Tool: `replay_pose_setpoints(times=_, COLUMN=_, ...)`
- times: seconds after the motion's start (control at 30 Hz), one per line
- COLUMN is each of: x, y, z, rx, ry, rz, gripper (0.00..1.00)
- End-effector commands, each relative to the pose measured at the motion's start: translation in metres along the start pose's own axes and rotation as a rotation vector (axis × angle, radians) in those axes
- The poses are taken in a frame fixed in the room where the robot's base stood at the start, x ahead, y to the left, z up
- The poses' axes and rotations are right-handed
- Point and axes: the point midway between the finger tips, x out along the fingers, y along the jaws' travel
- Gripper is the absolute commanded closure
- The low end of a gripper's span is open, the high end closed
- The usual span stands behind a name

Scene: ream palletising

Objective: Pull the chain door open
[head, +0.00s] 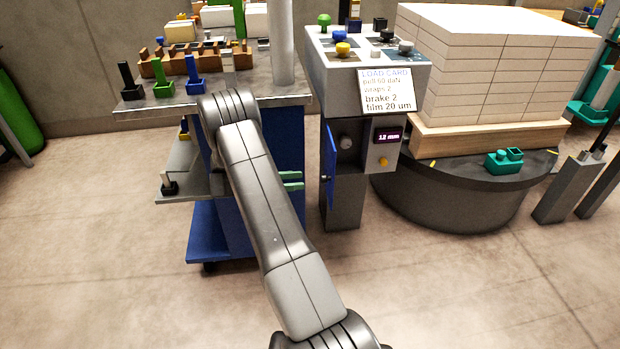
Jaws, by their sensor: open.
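The blue chain door (329,166) is on the front left of the grey control post (352,72). It stands swung out at an angle, and a dark recess with a round knob (346,142) shows beside it. A small dark handle (325,178) sits low on the door. My arm crosses the middle of the view and hides most of my gripper (300,180). Two green finger ends show past the arm, one above the other with a gap between them. They point right, at about the handle's height in the picture, and appear apart from the door.
A load card (386,91) and a small display (388,136) are on the post. To the right, a stack of reams (480,70) stands on a round dark turntable (450,200). A blue cart (218,232) with a grey top is behind my arm. The front floor is clear.

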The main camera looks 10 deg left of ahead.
Motion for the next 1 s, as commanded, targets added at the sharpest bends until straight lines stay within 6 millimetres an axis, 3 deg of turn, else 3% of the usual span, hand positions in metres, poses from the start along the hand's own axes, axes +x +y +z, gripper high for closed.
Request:
replay_pose_setpoints(times=0.2, x=-0.047, y=0.000, z=0.000, rx=0.001, ry=0.001, rz=-0.002, gripper=0.53)
replay_pose_setpoints(times=0.4, x=-0.069, y=0.000, z=0.000, rx=0.000, ry=-0.001, rz=0.000, gripper=0.53)
replay_pose_setpoints(times=0.83, x=-0.072, y=0.000, z=0.000, rx=0.000, ry=0.000, rz=0.002, gripper=0.53)
replay_pose_setpoints(times=1.0, x=-0.059, y=0.000, z=0.000, rx=0.000, ry=0.000, rz=0.003, gripper=0.53)
